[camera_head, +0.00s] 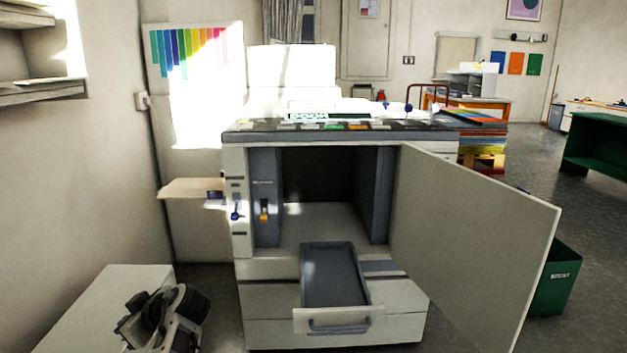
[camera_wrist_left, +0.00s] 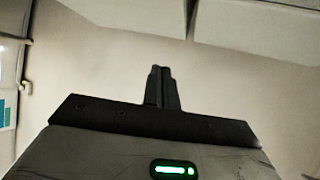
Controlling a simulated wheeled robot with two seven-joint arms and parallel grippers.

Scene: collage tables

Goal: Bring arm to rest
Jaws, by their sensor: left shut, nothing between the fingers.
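My left gripper (camera_wrist_left: 161,72) shows in the left wrist view with its two fingers together and nothing between them. A plain wall lies behind it, and the fingers touch nothing that I can see. In the head view, part of my left arm shows folded at the bottom left, in front of a white surface; its fingertips cannot be made out there. My right arm and gripper are in neither view.
A large copier (camera_head: 335,331) stands ahead. Its front door (camera_head: 470,240) is swung open to the right and its tray (camera_head: 335,275) is pulled out. A white cabinet top (camera_head: 95,305) is at lower left. A green bin (camera_head: 558,280) stands behind the door.

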